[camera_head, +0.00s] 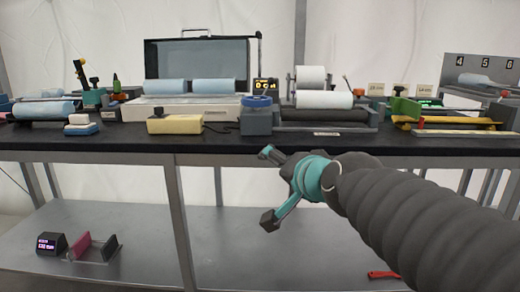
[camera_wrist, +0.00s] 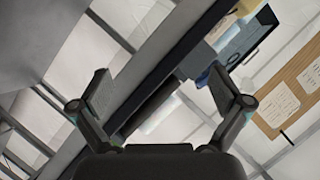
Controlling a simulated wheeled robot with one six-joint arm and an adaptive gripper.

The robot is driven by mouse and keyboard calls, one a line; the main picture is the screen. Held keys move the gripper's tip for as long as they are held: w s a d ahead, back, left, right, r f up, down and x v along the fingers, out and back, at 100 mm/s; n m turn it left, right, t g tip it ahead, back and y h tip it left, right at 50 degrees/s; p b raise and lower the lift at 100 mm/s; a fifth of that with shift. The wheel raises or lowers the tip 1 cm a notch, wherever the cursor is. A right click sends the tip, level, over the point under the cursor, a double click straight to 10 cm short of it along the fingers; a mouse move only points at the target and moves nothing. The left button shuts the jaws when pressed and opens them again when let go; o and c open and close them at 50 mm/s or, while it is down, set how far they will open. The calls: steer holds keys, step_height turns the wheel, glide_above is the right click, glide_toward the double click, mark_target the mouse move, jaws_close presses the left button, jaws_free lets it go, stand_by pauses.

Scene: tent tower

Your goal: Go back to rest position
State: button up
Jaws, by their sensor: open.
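My gripper (camera_head: 268,188) is open and empty in the head view. It hangs in front of the black table (camera_head: 150,143), just below the level of its front edge. In the wrist view my gripper (camera_wrist: 168,92) shows both fingers spread apart with nothing between them. The wrist view is tilted and looks past the table's edge. My arm reaches in from the right side of the head view.
The tabletop holds an open case (camera_head: 198,66), a white roll (camera_head: 325,99), a cream block (camera_head: 176,124) and a blue-topped grey box (camera_head: 256,116). A lower shelf (camera_head: 230,250) carries a small display box (camera_head: 51,244) and a red item (camera_head: 383,275).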

steer(key=s+d+f+n+g+h, duration=0.1)
steer(key=s+d+f+n+g, duration=0.1)
steer(key=s+f, duration=0.4)
steer(key=s+d+f+n+g+h, duration=0.1)
steer(key=s+d+f+n+g, duration=0.1)
steer(key=s+d+f, duration=0.3)
steer(key=s+d+f+n+g+h+p, duration=0.1)
steer(key=s+d+f+n+g+h, duration=0.1)
steer(key=s+f, duration=0.5)
steer(key=shift+s+d+f+g, duration=0.3)
steer(key=shift+s+d+g, duration=0.45)
steer(key=shift+d, duration=0.35)
steer(key=shift+w+r, duration=0.1)
